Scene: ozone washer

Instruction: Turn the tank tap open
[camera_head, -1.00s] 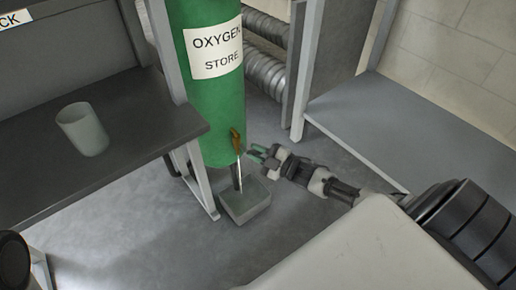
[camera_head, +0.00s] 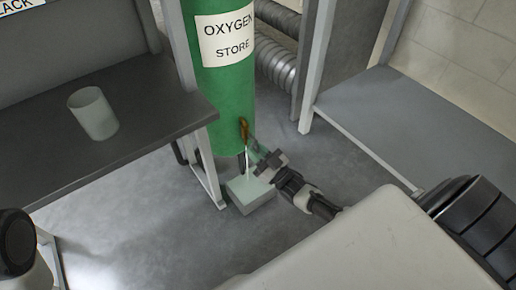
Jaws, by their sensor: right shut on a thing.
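The green tank (camera_head: 225,100) labelled "OXYGEN STORE" stands upright. Its small orange-brown tap (camera_head: 244,130) is low on its front right side. A thin pale line runs from the tap down to an open grey box (camera_head: 252,200) on the floor. My left gripper is out of view.
A dark bench (camera_head: 150,110) at left holds a translucent cup (camera_head: 93,113). Its pale leg (camera_head: 208,172) stands close to the tank. A grey shelf unit (camera_head: 400,125) is at right. Ribbed ducts (camera_head: 275,60) run behind. Floor in front of the box is clear.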

